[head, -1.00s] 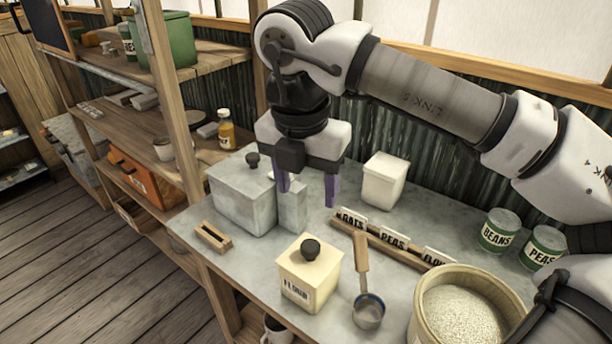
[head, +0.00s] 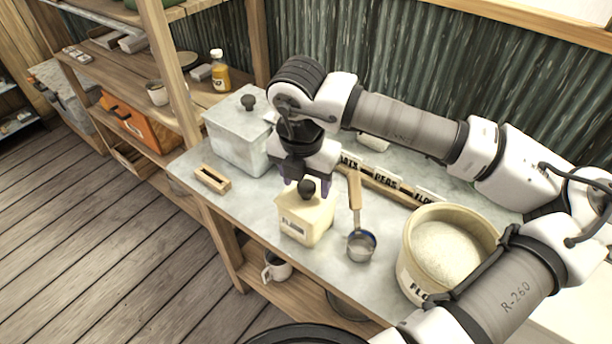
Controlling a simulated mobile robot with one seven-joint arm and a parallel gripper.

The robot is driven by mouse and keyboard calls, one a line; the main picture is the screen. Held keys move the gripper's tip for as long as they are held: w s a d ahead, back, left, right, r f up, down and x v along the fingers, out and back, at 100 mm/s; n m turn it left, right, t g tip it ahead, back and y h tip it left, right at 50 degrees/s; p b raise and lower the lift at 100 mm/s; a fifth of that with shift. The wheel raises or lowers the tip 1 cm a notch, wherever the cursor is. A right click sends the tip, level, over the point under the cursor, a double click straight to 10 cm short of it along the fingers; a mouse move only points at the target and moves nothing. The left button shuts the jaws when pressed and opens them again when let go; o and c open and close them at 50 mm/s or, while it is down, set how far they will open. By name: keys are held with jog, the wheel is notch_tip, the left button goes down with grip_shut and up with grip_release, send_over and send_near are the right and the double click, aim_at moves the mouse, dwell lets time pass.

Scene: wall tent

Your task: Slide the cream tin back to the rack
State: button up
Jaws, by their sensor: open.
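The cream tin (head: 304,222) stands upright near the front edge of the grey worktop, with a black knob on its lid and a FLOUR label on its front. My gripper (head: 306,186) is directly over the tin, pointing down. Its purple fingers are apart, one on each side of the knob; I cannot tell whether they touch it. The rack (head: 403,190), a long wooden strip with cards reading OATS, PEAS and FLOUR, lies behind and right of the tin. My arm hides part of the area behind it.
A metal scoop (head: 361,245) with a wooden handle lies between the tin and a large flour tub (head: 410,271). A grey lidded box (head: 238,140) and a small wooden holder (head: 212,179) are on the left. A white container (head: 374,143) is partly hidden behind my arm.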

jog(key=c, duration=1.1)
jog(key=shift+w+d+f, duration=0.1)
jog(key=shift+w+d, duration=0.05)
jog(key=shift+w, duration=0.05)
jog(key=shift+w+d+b, duration=0.7)
jog(key=shift+w+d, duration=0.4)
jog(key=shift+w, duration=0.4)
jog(key=shift+w+d+b, duration=0.7)
jog(key=shift+w+d, duration=0.35)
jog(key=shift+w, duration=0.45)
jog(key=shift+w+d+b, duration=0.7)
jog(key=shift+w+d, duration=0.4)
jog(key=shift+w, duration=0.4)
jog(key=o, duration=1.1)
